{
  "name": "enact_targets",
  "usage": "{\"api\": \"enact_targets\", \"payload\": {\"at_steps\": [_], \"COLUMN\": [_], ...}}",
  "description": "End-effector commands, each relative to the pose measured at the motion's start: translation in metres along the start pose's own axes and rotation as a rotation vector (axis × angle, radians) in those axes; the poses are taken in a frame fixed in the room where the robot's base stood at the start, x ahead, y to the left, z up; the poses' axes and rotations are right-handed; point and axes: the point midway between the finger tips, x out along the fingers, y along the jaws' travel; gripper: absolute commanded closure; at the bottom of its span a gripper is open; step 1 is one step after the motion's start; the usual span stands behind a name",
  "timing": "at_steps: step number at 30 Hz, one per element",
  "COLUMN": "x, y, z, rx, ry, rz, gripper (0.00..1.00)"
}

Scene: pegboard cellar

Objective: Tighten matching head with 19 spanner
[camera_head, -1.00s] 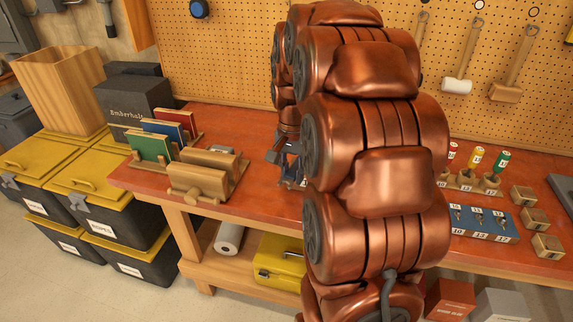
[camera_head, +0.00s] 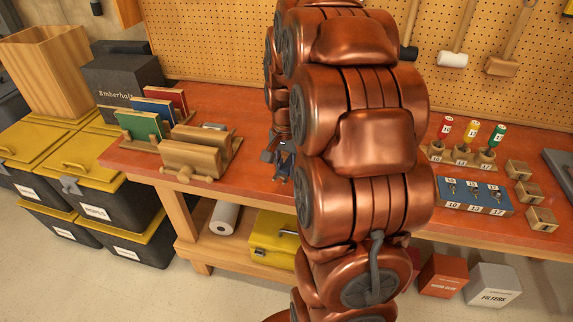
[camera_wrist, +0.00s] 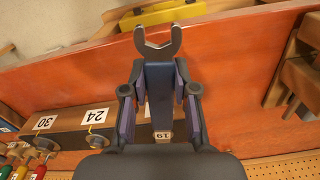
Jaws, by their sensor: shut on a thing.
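My gripper (camera_wrist: 159,91) is shut on a dark spanner (camera_wrist: 158,72), whose grey open-ended jaw (camera_wrist: 158,43) points up in the wrist view, over the red bench top. A 19 label (camera_wrist: 163,134) shows between the fingers. To the left stands a wooden block with round heads labelled 24 (camera_wrist: 95,117) and 30 (camera_wrist: 44,122). The jaw is apart from these heads. No head labelled 19 can be made out. In the head view my gripper (camera_head: 281,157) is partly hidden behind my copper arm.
On the bench (camera_head: 240,115), a blue block (camera_head: 475,195) labelled 10, 13 and 17 and a rack (camera_head: 462,158) with coloured handles stand right. A yellow toolbox (camera_head: 274,238) is below. Bench between is partly hidden.

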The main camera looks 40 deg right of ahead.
Motion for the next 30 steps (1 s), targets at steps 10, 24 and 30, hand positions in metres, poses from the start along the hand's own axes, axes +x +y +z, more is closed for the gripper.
{"api": "enact_targets", "payload": {"at_steps": [10, 24, 30], "x": [-0.0007, 0.0043, 0.0075], "y": [-0.0001, 0.0, 0.0], "z": [-0.0002, -0.0002, -0.0003], "rx": [0.0, 0.0, 0.0], "ry": [0.001, 0.001, 0.001], "rz": [-0.001, 0.0, 0.0], "gripper": [1.0, 1.0, 1.0]}}
